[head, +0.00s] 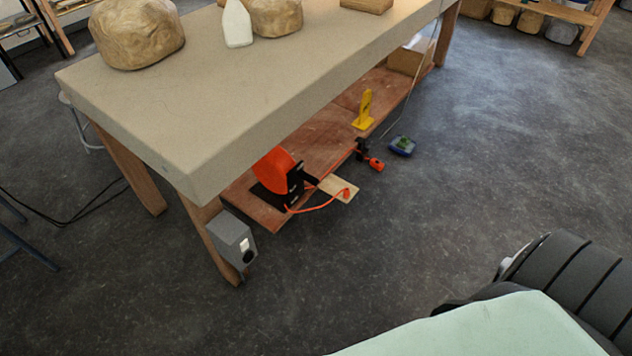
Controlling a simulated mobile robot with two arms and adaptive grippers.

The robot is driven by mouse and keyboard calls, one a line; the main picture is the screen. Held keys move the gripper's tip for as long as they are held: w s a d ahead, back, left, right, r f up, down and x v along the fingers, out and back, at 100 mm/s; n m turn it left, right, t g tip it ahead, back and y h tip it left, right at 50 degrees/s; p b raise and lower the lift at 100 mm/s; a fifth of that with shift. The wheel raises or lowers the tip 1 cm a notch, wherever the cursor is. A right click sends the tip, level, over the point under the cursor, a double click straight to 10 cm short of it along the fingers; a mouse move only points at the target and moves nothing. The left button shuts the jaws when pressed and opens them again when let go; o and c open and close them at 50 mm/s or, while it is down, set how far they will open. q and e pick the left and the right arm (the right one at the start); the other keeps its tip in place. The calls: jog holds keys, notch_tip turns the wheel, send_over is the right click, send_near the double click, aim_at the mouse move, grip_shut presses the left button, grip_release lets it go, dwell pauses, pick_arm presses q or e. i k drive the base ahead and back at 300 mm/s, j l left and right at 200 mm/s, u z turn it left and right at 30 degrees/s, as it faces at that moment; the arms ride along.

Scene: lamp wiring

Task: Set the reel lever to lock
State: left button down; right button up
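An orange cable reel (277,168) in a black stand sits near the front end of the low wooden shelf under the workbench. A black part (309,180) sticks out at its right side; I cannot tell whether this is the lever or how it is set. An orange cable (322,205) runs from the reel to an orange plug end (346,193) by a light wooden board (338,187). Neither of my grippers is in view.
The thick workbench top (250,95) overhangs the reel. A grey socket box (233,240) is on the near bench leg. A yellow holder (364,110), an orange-and-black item (374,164) and a blue dish (402,146) are farther right. The floor (480,180) to the right is clear.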

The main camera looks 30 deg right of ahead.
aim_at(309, 178)
jog(key=z, duration=1)
